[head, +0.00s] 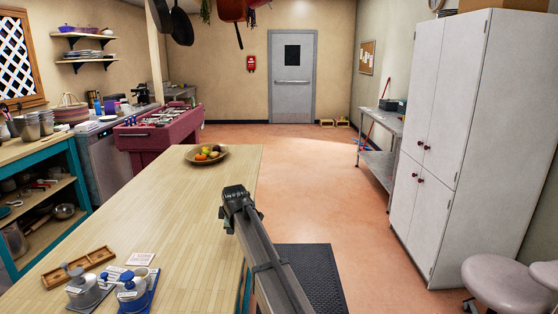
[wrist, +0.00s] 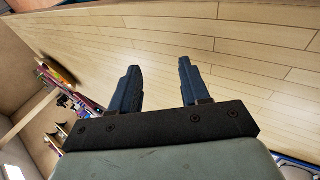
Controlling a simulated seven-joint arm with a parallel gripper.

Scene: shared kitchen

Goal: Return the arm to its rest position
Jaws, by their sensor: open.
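My gripper (wrist: 157,78) is open in the wrist view, with its two dark fingers apart and nothing between them. The pale wooden surface of the island counter (wrist: 235,62) fills most of the background behind the fingers. In the head view my arm (head: 262,240) reaches up from the bottom edge over the right side of the island counter (head: 165,205). The fingers cannot be made out there.
A fruit bowl (head: 207,154) sits at the counter's far end. A white cabinet (head: 450,130) and a stool (head: 510,287) stand right. The floor (head: 315,185) between is open.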

